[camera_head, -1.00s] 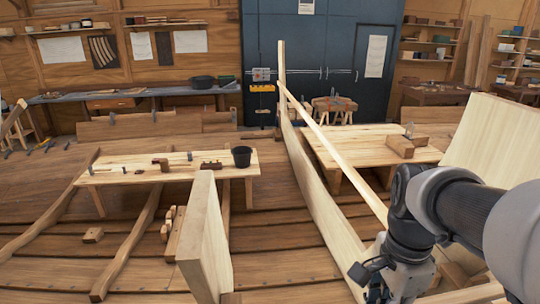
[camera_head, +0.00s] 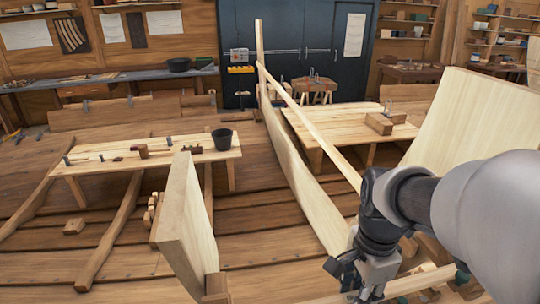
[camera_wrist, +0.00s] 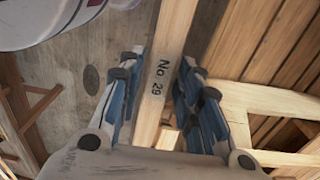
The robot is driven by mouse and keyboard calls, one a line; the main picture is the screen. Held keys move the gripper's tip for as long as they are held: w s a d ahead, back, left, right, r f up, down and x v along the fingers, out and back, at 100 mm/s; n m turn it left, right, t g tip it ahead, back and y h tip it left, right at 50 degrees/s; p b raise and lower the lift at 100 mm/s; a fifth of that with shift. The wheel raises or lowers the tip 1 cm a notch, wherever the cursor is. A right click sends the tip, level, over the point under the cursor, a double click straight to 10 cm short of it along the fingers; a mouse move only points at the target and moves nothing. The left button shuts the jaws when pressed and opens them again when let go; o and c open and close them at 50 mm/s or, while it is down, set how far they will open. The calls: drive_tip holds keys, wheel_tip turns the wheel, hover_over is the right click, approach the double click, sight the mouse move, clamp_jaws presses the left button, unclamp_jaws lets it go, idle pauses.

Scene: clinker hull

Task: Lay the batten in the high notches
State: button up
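A pale wooden strip marked "No 29" (camera_wrist: 160,68), which looks like the batten, runs up the wrist view between the fingers, tilted slightly to the right at the top. My gripper (camera_wrist: 162,70) has its blue-padded fingers on either side of it, with narrow gaps showing; firm contact is not visible. In the head view a long thin pale strip (camera_head: 310,125) slopes from the tall post down behind my arm; I cannot tell if it is the same piece. My gripper (camera_head: 368,285) is low at the picture's bottom, its fingertips mostly hidden. No notches can be made out.
A broad pale plank (camera_head: 295,165) runs beside the strip from the post (camera_head: 260,45). Another upright board (camera_head: 188,225) stands left of it. A bench (camera_head: 90,160) with a black bucket (camera_head: 222,139) is at left. A second bench (camera_head: 345,122) carries blocks. A crosspiece (camera_head: 425,281) lies near my gripper.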

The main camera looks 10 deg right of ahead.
drive_tip(key=shift+o, duration=0.9)
drive_tip(key=shift+r, duration=0.3)
wheel_tip(320, 180, up, 11)
drive_tip(key=s+a+f+n+t, duration=0.4)
drive_tip(key=s+a+n, duration=0.3)
drive_tip(key=n, duration=1)
drive_tip(key=shift+s+a+f+n+t+p, duration=0.2)
drive_tip(key=shift+a+f+n+t+p, duration=0.1)
drive_tip(key=shift+a, duration=0.7)
